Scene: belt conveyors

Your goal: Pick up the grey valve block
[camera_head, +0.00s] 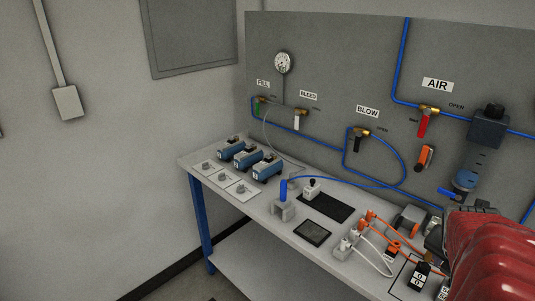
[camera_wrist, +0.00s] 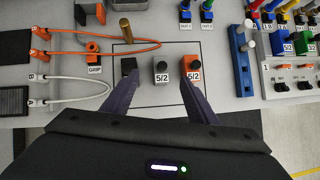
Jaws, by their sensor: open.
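The grey valve block (camera_wrist: 161,66), with a dark round top and a white "5/2" label, stands on the bench inside a black outlined area in the wrist view. An orange valve block (camera_wrist: 190,64) with the same label is just to its right, and a black block (camera_wrist: 129,65) is to its left. My gripper (camera_wrist: 159,84) is open, with its two dark fingers spread on either side of the grey block's near side. Whether the fingers reach down beside it I cannot tell. In the head view my red arm covers this corner, and I cannot make out the grey block.
A brass cylinder (camera_wrist: 126,29) stands behind the black block. Orange and white cables (camera_wrist: 105,88) loop at the left. A blue rail (camera_wrist: 241,62) with a grey pin stands to the right, near more connectors. In the head view, a wall panel (camera_head: 330,60) rises behind the bench.

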